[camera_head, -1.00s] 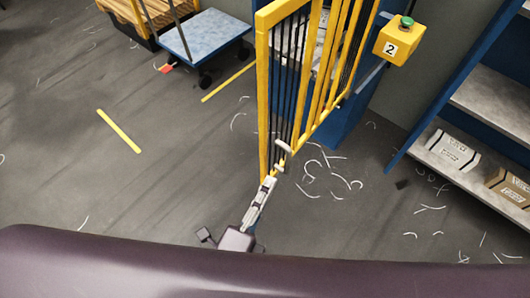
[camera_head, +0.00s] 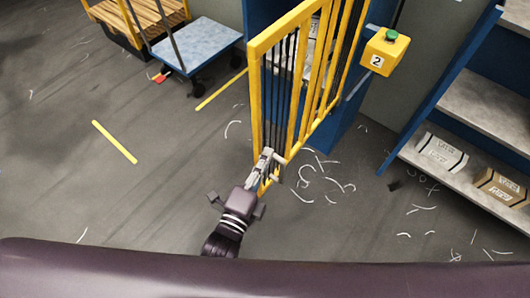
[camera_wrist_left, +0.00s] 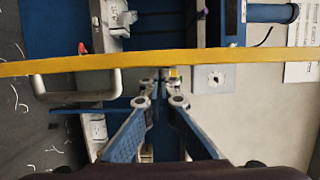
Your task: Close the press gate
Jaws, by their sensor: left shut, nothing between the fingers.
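The press gate (camera_head: 256,110) is a yellow frame with black bars. It stands swung open, out from the blue press (camera_head: 343,128), with its free edge toward me. A pale grey handle (camera_head: 277,172) is low near that edge. My left gripper (camera_head: 267,155) is shut and empty at the lower free edge, close beside the handle; touching cannot be told. In the left wrist view the shut fingers (camera_wrist_left: 161,84) point at a yellow gate bar (camera_wrist_left: 80,63) crossing the picture. The handle (camera_wrist_left: 78,95) is left of the fingers there. My right gripper is out of view.
A yellow box with a green button, marked 2 (camera_head: 385,50), is right of the gate. A blue shelf unit (camera_head: 440,90) with boxes stands at the right. A blue cart (camera_head: 198,45) is at the back left. Pale shavings lie on the floor, which is mostly clear.

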